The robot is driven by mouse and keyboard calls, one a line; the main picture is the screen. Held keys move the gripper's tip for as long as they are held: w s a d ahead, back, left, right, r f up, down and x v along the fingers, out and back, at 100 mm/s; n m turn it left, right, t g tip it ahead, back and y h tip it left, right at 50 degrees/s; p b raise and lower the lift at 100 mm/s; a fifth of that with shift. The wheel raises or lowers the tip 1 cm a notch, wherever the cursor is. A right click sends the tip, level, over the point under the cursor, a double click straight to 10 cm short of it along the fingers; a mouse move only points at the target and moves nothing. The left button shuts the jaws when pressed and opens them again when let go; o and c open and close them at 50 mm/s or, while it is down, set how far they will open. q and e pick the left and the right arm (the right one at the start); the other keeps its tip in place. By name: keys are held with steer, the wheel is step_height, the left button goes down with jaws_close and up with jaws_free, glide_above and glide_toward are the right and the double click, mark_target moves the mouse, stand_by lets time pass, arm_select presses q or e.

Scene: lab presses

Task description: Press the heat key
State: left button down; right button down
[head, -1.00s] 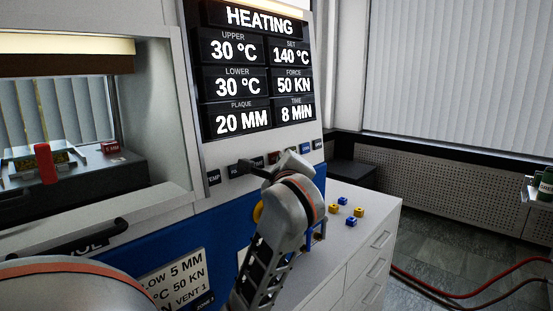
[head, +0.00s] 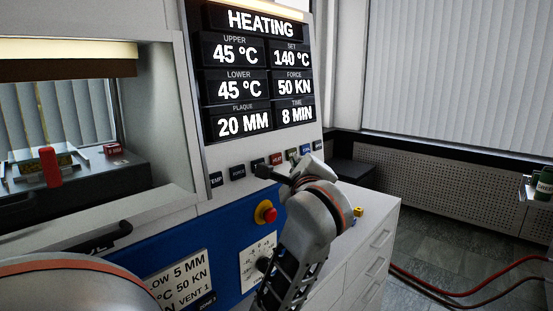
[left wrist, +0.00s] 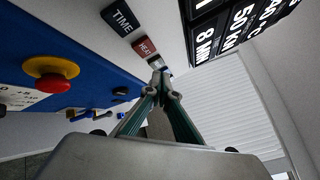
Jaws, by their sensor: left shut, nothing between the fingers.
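The red heat key (head: 277,159) sits in the key row under the display panel. In the left wrist view the heat key (left wrist: 145,47) is just ahead of my left fingertips (left wrist: 160,72). My left gripper (head: 285,177) is shut and empty, close in front of the key row. The wrist view does not show clear contact with a key; a small gap seems to lie between. The display (head: 259,75) reads HEATING, upper 45 °C, lower 45 °C, set 140 °C. My right gripper is not in view.
The time key (left wrist: 121,17) is beside the heat key. A red stop button (head: 265,212) on a yellow ring is below on the blue front. Red hoses (head: 440,290) lie on the floor.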

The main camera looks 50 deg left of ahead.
arm_select(q)
steer(key=shift+w+d+r, duration=0.1)
steer(key=shift+d, duration=0.85)
stand_by(0.3)
